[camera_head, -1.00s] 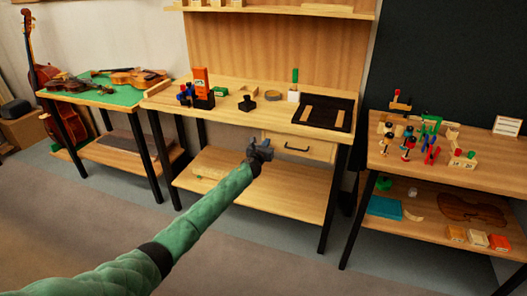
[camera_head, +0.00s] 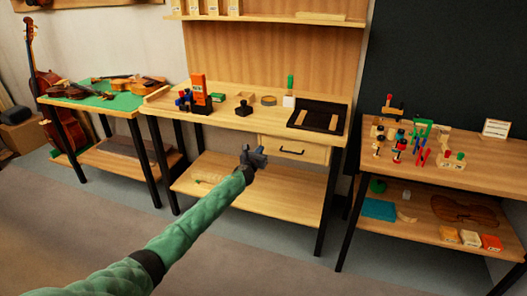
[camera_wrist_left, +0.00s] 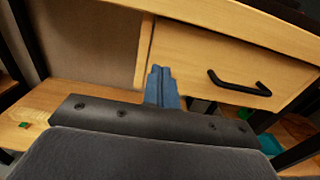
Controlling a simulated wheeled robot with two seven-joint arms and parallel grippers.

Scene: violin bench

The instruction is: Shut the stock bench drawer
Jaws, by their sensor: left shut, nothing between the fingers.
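The stock bench drawer (camera_head: 312,154) is a pale wood box front with a black bar handle (camera_head: 291,152), under the right part of the middle bench's top. In the left wrist view the drawer front (camera_wrist_left: 195,50) fills the upper middle, with the handle (camera_wrist_left: 238,84) to the right. The front looks close to the bench frame; I cannot tell how far it stands out. My left gripper (camera_head: 260,156) is shut and empty, its fingertips (camera_wrist_left: 160,72) in front of the drawer's left part, left of the handle. I cannot tell whether they touch it. My right gripper is out of view.
The middle bench top (camera_head: 225,112) carries a black tray (camera_head: 317,118), an orange box (camera_head: 199,90) and small tools. A lower shelf (camera_head: 275,195) runs beneath the drawer. A crowded right bench (camera_head: 470,170) stands beside it. The floor in front is clear.

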